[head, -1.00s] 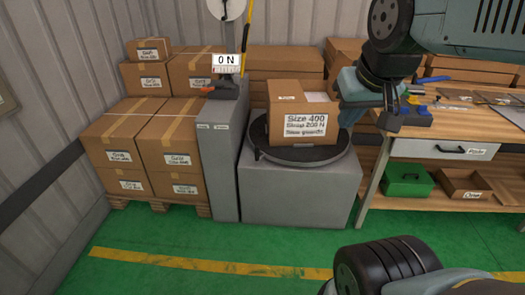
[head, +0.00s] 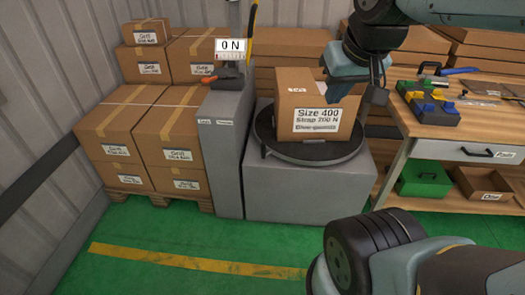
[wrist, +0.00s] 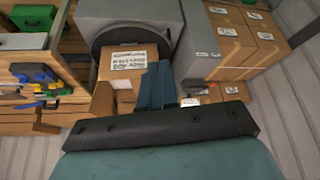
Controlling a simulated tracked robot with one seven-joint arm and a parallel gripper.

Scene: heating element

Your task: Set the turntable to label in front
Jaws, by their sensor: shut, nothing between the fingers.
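A cardboard box (head: 288,112) sits upright on the round dark turntable (head: 300,157), on a grey block. Its white label (head: 316,121), reading "Size 400", faces nearly squarely toward the head camera. My gripper (head: 334,96) is shut and empty. In the head view it overlaps the box's upper right edge; whether it touches is unclear. In the wrist view the closed fingers (wrist: 158,85) lie beside the box (wrist: 118,75), whose label (wrist: 130,60) is visible. The turntable (wrist: 105,38) shows behind it, partly hidden.
A grey pillar (head: 228,150) with a "0 N" display (head: 232,45) stands left of the turntable. Stacked boxes on a pallet (head: 140,125) are farther left. A workbench (head: 440,150) with tools stands right, with a green case (head: 424,180) below. The green floor in front is clear.

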